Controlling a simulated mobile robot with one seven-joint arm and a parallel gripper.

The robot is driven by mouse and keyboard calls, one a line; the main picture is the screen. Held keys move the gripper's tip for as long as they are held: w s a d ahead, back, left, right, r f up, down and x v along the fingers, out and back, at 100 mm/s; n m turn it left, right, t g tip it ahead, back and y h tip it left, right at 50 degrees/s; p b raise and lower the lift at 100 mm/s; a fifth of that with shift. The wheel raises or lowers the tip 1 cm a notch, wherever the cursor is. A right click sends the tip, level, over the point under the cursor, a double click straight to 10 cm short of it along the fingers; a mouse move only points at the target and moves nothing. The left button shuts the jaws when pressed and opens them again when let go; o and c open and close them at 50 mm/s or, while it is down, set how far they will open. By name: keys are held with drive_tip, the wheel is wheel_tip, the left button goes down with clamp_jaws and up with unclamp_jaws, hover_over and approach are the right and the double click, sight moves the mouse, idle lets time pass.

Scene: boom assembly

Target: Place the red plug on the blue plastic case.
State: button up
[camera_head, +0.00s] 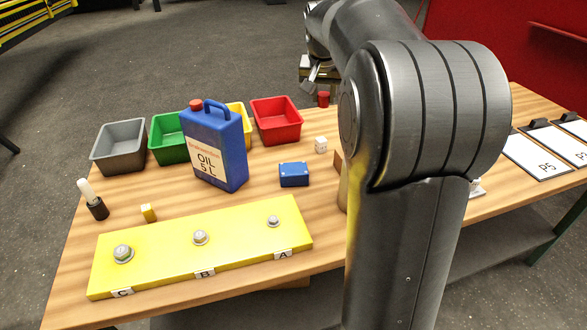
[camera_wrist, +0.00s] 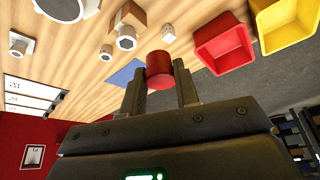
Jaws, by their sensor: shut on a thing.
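The red plug (camera_wrist: 160,70) is a short red cylinder. In the wrist view my gripper (camera_wrist: 160,84) is shut on it, one finger on each side. The head view shows the plug (camera_head: 323,99) small, below my gripper (camera_head: 317,88), beyond the red bin's right side. The blue plastic case (camera_head: 294,174) lies on the table between the blue oil can and my arm, with small light spots on its top edges. The plug is apart from the case, farther back and to the right. I cannot make out the case for certain in the wrist view.
The blue oil can (camera_head: 215,148) stands left of the case. A white die (camera_head: 320,145) and red bin (camera_head: 276,121) are behind it. A yellow bolt plate (camera_head: 200,246) lies in front. A flat blue patch (camera_wrist: 125,73) shows behind my finger in the wrist view.

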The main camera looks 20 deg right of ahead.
drive_tip(key=s+d, duration=0.3)
hover_over(294, 166)
drive_tip(key=s, duration=0.1)
drive_tip(key=shift+m, duration=0.3)
drive_tip(key=f, duration=1.2)
drive_tip(key=a+f, duration=0.1)
drive_tip(key=f, duration=0.5)
drive_tip(key=shift+s+f, duration=0.2)
drive_tip(key=shift+f, duration=0.2)
drive_tip(key=shift+d+f, duration=0.1)
drive_tip(key=shift+f, duration=1.75)
drive_tip(key=shift+f, duration=0.2)
drive_tip(key=o, duration=0.9)
drive_tip(key=shift+o, duration=0.2)
drive_tip(key=shift+r, duration=0.1)
